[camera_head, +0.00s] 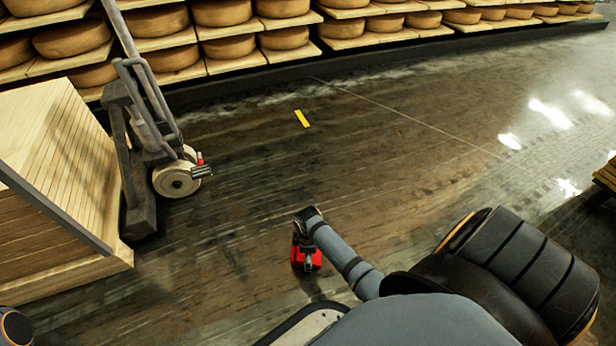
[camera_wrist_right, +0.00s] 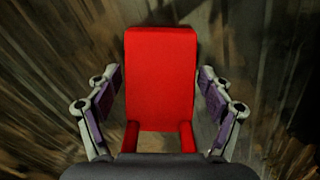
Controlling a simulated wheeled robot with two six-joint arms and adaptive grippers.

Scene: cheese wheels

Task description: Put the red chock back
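The red chock (camera_head: 306,260) is low over or on the floor at the middle of the head view, under my right gripper (camera_head: 305,246). I cannot tell from there whether it touches the floor. In the right wrist view the red chock (camera_wrist_right: 161,80) stands between the two fingers of my right gripper (camera_wrist_right: 161,92), with two short red legs toward the palm. The fingers stand apart on both sides, and a narrow dark gap shows between each purple pad and the chock. My left gripper is not in view.
A grey wheeled truck (camera_head: 140,130) with a pale wheel (camera_head: 176,179) and a small red part stands beside a slatted wooden stack (camera_head: 60,150) at left. Shelves of cheese wheels (camera_head: 230,47) line the back. A yellow mark (camera_head: 302,118) lies on clear floor.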

